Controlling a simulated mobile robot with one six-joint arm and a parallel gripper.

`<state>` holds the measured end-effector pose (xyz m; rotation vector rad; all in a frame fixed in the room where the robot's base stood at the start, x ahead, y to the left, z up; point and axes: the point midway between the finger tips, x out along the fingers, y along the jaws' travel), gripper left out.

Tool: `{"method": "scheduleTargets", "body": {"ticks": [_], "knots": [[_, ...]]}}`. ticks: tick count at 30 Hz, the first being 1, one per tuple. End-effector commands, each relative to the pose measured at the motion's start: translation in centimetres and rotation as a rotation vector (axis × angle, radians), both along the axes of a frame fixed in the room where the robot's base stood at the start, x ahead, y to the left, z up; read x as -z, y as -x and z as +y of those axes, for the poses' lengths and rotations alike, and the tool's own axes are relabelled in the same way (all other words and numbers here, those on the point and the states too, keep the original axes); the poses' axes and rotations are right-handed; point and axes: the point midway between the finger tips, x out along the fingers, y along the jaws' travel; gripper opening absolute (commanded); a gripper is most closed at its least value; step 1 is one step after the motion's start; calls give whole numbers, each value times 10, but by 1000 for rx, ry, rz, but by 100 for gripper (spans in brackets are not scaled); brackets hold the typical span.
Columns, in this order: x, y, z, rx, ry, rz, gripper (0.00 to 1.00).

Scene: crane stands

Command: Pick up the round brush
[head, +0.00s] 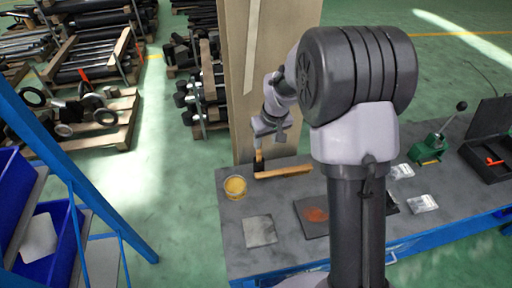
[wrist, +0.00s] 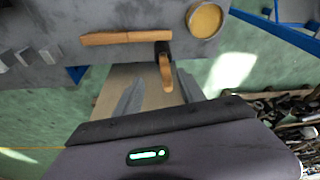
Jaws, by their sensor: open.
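The round brush stands upright near the table's back edge, with its wooden handle (head: 258,155) up and its dark head low. In the wrist view its handle (wrist: 166,73) points toward me and shows between the two finger tips, nearer the right finger. My gripper (head: 268,136) is open, just above the brush in the head view; both fingers (wrist: 160,76) show in the wrist view with gaps to the handle. I cannot tell how deep the handle reaches between them.
A wooden bar (head: 284,172) lies beside the brush; it also shows in the wrist view (wrist: 126,38). A cup of yellow stuff (head: 235,188) stands close by. A grey sheet (head: 260,231) and a dark plate (head: 312,214) lie in front. A tall tan panel (head: 260,70) rises behind the table.

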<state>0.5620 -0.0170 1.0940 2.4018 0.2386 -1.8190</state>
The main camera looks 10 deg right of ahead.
Motion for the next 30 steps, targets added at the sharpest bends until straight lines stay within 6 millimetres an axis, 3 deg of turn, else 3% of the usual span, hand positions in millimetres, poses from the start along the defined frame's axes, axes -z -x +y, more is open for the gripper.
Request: {"method": "scheduleTargets", "body": {"ticks": [1, 3, 15, 24, 30], "knots": [[18, -3, 1, -1, 0, 4, 47], [34, -8, 3, 0, -1, 2, 47], [91, -36, 15, 2, -1, 2, 47], [100, -40, 16, 2, -1, -1, 47], [100, -40, 15, 2, -1, 0, 9]]}}
